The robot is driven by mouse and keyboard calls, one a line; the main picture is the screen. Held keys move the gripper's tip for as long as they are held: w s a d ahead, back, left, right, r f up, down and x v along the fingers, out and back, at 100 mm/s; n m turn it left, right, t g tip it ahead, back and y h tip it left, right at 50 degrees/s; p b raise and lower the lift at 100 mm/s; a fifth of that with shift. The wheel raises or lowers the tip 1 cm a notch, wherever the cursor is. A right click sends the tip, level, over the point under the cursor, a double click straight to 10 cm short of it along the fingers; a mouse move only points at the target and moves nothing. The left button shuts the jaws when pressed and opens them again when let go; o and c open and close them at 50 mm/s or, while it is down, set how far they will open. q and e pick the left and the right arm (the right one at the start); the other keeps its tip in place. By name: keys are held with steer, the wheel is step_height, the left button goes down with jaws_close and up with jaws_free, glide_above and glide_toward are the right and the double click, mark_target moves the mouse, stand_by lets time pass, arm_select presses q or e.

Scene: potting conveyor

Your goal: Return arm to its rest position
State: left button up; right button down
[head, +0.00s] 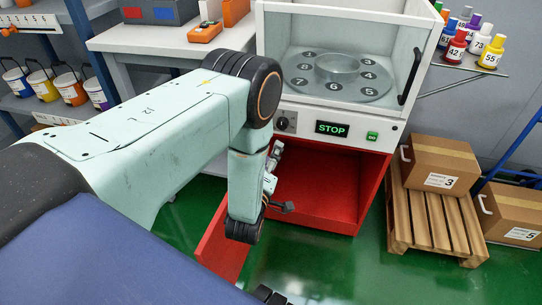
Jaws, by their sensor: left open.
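My left arm (160,118) comes in from the left, pale green, and bends down at a dark elbow in front of the white machine. My left gripper (275,186) is partly hidden behind the forearm. Its grey and dark parts show just right of the forearm, in front of the red cabinet opening. It is open, and I see nothing held in it.
The white machine (393,136) has a numbered turntable (334,76) behind glass and a STOP display (331,128). Its red lower cabinet (315,188) stands open. A box (440,164) sits on a pallet (437,222) at right. Green floor (350,265) is clear in front.

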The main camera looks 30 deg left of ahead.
arm_select(q)
steer(key=s+d+f+m+g+h+p, duration=0.1)
steer(key=s+d+f+m+g+h, duration=0.1)
steer(key=s+f+m+g, duration=0.55)
steer(key=s+d+f+m+g+h, duration=0.1)
steer(key=s+f+m+g, duration=0.3)
steer(key=s, duration=0.6)
steer(key=s+d+r+m+g+p, duration=0.1)
steer(key=s+r+g+p, duration=0.1)
steer(key=s, duration=0.7)
steer(key=s+d+r+m+g+h+p, duration=0.1)
steer(key=s+r+g, duration=0.3)
steer(key=s, duration=0.5)
steer(key=shift+s+d+r+m+p, duration=0.3)
steer(key=shift+d+m+p, duration=0.25)
steer(key=shift+f, duration=0.1)
steer(key=shift+c, duration=0.4)
